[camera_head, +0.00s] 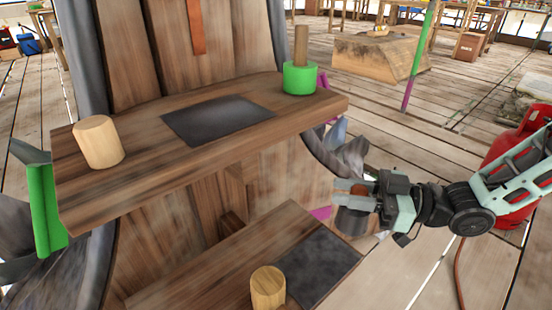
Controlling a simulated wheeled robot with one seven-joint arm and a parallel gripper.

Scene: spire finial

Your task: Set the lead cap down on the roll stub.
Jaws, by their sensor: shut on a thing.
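My gripper (350,192) is right of centre, off the right end of the wooden shelves, shut on a dark grey cap (351,222) that hangs just below its fingers. A reddish-brown part shows between the fingers. Two short pale wooden stubs stand upright: one at the left of the upper shelf (99,142), one on the lower shelf (268,289). A taller wooden peg (301,46) rises from a green collar (300,78) at the upper shelf's right end. I cannot tell which one is the roll stub. The cap is apart from all of them.
A dark sheet (217,119) lies on the upper shelf (150,174), and another dark sheet (312,262) on the lower shelf (205,268). The upper shelf's right end overhangs near my gripper. A red gas cylinder (505,160) stands at the right edge. Plank floor shows beyond.

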